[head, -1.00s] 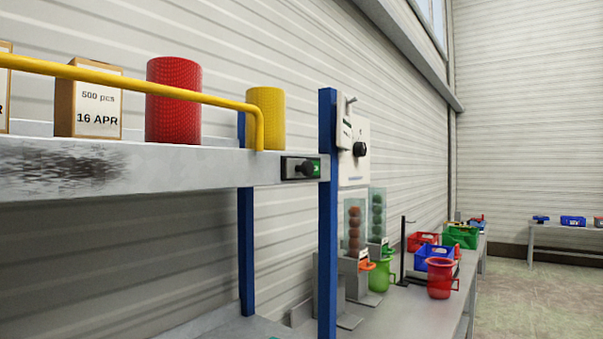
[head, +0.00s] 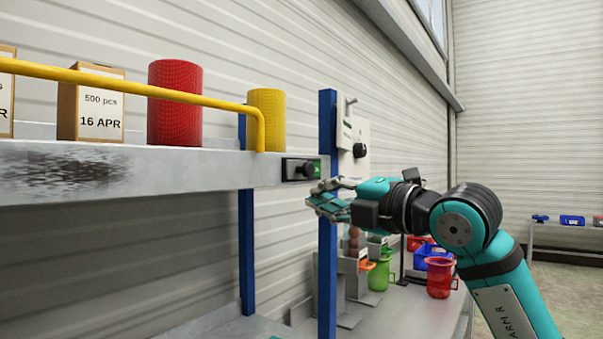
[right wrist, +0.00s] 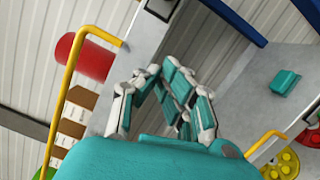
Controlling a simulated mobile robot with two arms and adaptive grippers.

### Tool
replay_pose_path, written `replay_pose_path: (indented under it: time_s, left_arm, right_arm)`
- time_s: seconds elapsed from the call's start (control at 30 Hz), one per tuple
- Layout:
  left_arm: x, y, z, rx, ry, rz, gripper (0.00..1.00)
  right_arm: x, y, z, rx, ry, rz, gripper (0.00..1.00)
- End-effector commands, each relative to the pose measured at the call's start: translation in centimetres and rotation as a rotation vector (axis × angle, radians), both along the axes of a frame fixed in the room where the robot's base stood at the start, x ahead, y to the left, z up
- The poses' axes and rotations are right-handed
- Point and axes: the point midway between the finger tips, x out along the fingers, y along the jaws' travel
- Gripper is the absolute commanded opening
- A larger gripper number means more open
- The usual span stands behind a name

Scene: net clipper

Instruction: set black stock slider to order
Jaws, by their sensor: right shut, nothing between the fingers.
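The black stock slider (head: 308,171) is a round black knob in a dark plate on the shelf's front edge, near the blue post. The knob sits right of the plate's middle, with a green patch showing at the right end. In the right wrist view the dark plate (right wrist: 160,8) is at the top edge, partly cut off. My right gripper (head: 324,195) is shut and empty, just below and right of the slider, apart from it in the picture. Its fingers (right wrist: 160,70) show in the right wrist view. My left gripper is not in view.
The grey shelf (head: 220,170) holds a red roll (head: 174,103), a yellow roll (head: 265,119) and boxes (head: 91,103) behind a yellow rail (head: 150,87). A blue post (head: 327,260) stands beside my right gripper. A bench with bins and cups lies beyond.

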Motion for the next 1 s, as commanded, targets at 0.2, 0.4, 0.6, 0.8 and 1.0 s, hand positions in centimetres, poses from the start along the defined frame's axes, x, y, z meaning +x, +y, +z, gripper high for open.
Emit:
replay_pose_path:
  time_s: [0.2,0.4,0.6,0.8,1.0]
  left_arm:
    - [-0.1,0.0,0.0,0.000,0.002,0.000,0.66]
    - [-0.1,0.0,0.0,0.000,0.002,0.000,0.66]
    - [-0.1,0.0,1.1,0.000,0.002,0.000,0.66]
    - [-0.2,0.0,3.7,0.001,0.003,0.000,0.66]
    - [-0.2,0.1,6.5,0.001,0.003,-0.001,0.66]
  right_arm:
    - [-0.9,-0.5,1.8,-0.012,-0.033,-0.049,0.00]
    - [-0.9,-0.5,1.8,-0.010,-0.033,-0.047,0.00]
    - [0.2,0.5,2.2,-0.010,-0.030,-0.045,0.00]
    - [3.2,3.1,2.8,-0.011,-0.029,-0.044,0.00]
    - [6.5,5.8,3.0,-0.010,-0.029,-0.044,0.00]
